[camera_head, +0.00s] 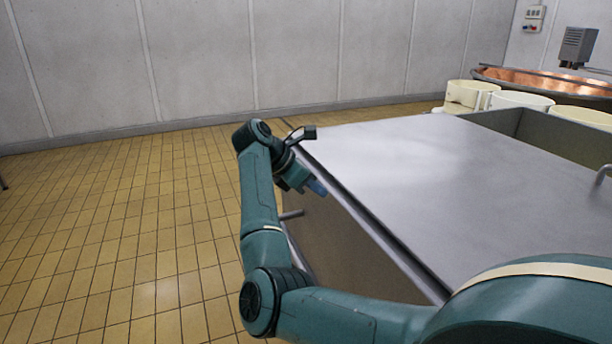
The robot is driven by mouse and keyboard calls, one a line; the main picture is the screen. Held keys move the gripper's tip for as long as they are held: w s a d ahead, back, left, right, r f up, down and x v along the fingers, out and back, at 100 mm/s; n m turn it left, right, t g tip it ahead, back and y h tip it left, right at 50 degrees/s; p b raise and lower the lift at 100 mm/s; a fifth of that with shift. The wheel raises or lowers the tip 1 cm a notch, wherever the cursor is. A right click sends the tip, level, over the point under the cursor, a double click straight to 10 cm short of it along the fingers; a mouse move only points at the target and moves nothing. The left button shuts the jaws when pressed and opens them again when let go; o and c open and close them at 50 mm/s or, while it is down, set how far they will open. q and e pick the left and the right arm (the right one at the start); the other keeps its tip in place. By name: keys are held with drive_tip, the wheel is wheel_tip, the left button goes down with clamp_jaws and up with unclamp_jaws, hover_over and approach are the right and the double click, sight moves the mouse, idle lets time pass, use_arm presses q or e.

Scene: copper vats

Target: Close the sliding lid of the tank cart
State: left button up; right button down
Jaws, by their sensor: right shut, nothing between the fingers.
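The tank cart (350,245) is a grey metal box that fills the right half of the head view. Its flat sliding lid (420,165) covers much of the top. An open gap shows beyond the lid at the far right, where an inner wall (560,137) of the tank is visible. A bent metal handle (604,173) stands at the right picture edge. My right gripper (316,187) is shut and empty beside the cart's left edge, partly hidden by my own wrist. I cannot tell whether it touches the lid. My left gripper is out of view.
Cream tubs (520,101) stand behind the cart, with a copper vat (545,82) beyond. A short metal bar (291,214) sticks out from the cart's left side.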

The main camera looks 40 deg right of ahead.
sight(340, 201)
drive_tip(key=d, duration=0.2)
drive_tip(key=s+d+f, duration=0.1)
drive_tip(key=d, duration=0.1)
drive_tip(key=s+d+f+p, duration=0.1)
drive_tip(key=d, duration=0.1)
idle(0.3)
